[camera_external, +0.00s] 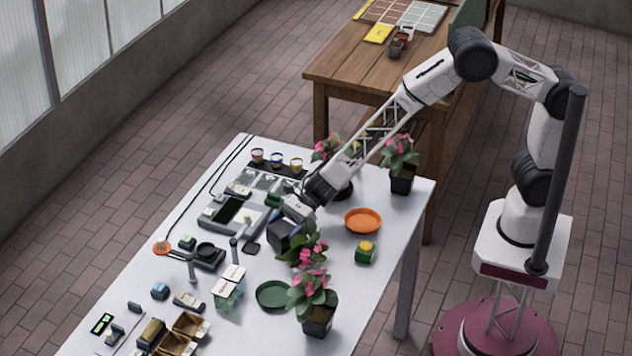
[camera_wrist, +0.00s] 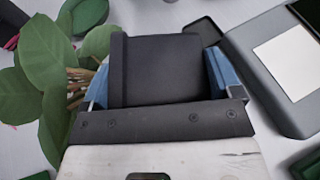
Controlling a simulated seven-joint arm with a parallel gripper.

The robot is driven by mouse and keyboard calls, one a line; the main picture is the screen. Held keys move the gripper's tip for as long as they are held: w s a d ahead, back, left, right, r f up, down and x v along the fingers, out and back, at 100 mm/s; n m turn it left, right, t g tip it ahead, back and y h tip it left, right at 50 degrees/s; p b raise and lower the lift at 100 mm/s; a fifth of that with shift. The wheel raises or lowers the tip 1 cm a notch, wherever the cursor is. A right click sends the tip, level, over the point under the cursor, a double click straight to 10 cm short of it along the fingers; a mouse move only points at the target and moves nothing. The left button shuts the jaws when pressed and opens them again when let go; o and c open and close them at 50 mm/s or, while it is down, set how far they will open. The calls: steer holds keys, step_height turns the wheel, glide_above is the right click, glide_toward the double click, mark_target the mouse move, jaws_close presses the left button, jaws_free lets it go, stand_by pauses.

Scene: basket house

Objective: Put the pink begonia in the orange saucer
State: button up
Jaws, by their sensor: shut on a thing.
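My gripper (camera_external: 287,222) is shut on the black pot of a pink-flowered plant (camera_external: 311,246) over the middle of the white table. The plant is tilted, its leaves pointing toward the lower right. In the wrist view the black pot (camera_wrist: 160,68) sits between blue finger pads, with green leaves (camera_wrist: 45,85) to the left. I cannot tell whether the pot touches the table. The orange saucer (camera_external: 362,220) lies empty to the right of the gripper. Other pink-flowered potted plants stand at the front (camera_external: 315,296), at the back right (camera_external: 400,158) and behind my arm (camera_external: 325,147).
A green saucer (camera_external: 273,295) lies beside the front plant. A small green and yellow item (camera_external: 366,251) sits just below the orange saucer. Grey devices (camera_external: 232,212), a clear greenish box (camera_external: 229,287) and small boxes crowd the left. A wooden table (camera_external: 345,72) stands behind.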

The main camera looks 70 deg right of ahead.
steer(key=shift+f, duration=0.1)
steer(key=o, duration=0.9)
steer(key=shift+c, duration=0.2)
steer(key=shift+s+d+r, duration=0.1)
steer(key=shift+d+r, duration=0.2)
steer(key=v, duration=1.1)
steer(key=shift+s, duration=0.1)
steer(key=shift+d, duration=0.1)
